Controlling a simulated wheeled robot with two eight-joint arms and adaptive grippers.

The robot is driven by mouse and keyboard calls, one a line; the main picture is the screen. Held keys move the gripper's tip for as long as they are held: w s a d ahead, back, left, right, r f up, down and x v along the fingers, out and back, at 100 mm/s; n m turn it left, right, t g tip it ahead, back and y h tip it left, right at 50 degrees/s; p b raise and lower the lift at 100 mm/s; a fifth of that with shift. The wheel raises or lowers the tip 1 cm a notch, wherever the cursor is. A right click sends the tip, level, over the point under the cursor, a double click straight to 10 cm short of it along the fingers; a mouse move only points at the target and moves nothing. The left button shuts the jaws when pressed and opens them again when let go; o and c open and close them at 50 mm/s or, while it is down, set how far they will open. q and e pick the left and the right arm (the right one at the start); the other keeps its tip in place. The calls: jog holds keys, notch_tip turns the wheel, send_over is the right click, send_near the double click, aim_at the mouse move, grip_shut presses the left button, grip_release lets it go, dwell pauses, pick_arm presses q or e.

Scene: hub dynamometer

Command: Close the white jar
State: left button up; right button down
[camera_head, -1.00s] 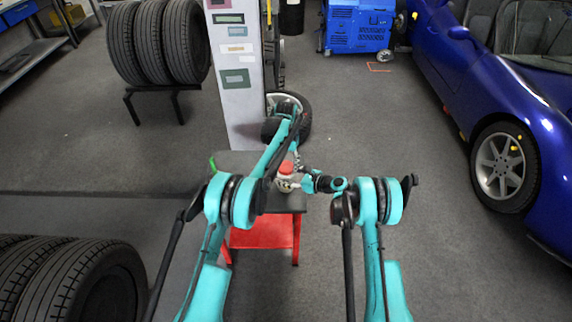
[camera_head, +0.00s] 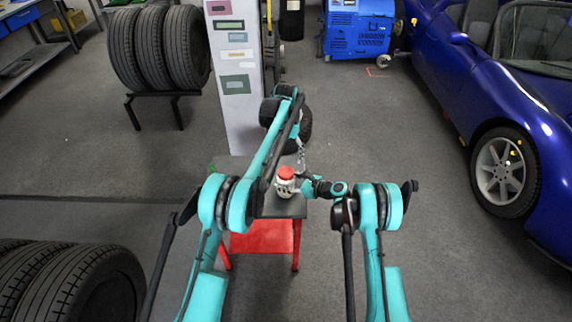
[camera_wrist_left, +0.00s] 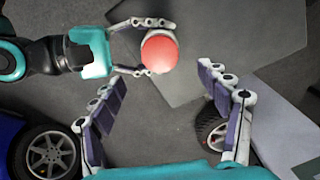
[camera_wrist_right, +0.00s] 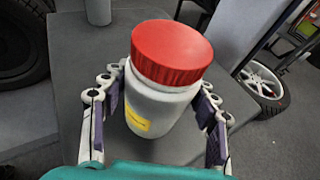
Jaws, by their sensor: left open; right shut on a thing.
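The white jar (camera_head: 285,188) stands upright on the dark top of a small red cart (camera_head: 290,210). It has a yellow label, seen in the right wrist view (camera_wrist_right: 146,110). A red lid (camera_wrist_right: 172,50) sits on its mouth; I cannot tell how tightly. My right gripper (camera_head: 301,184) is shut around the jar's body from the right, below the lid. My left gripper (camera_head: 301,152) is open and empty, above and beyond the jar. In the left wrist view the lid (camera_wrist_left: 160,52) lies outside the spread left fingers (camera_wrist_left: 165,92), toward the top.
A pale panel post (camera_head: 235,90) stands behind the cart, with a wheel near its foot. A blue car (camera_head: 500,100) is at the right. Tyres stand on a rack (camera_head: 155,45) at the back left, and more lie at the front left. The floor right of the cart is clear.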

pick_arm(q)
notch_tip(320, 180, up, 4)
jog(key=shift+f, duration=0.15)
pick_arm(e)
jog(key=shift+c, duration=1.9)
grip_release()
jog(key=v, duration=1.2)
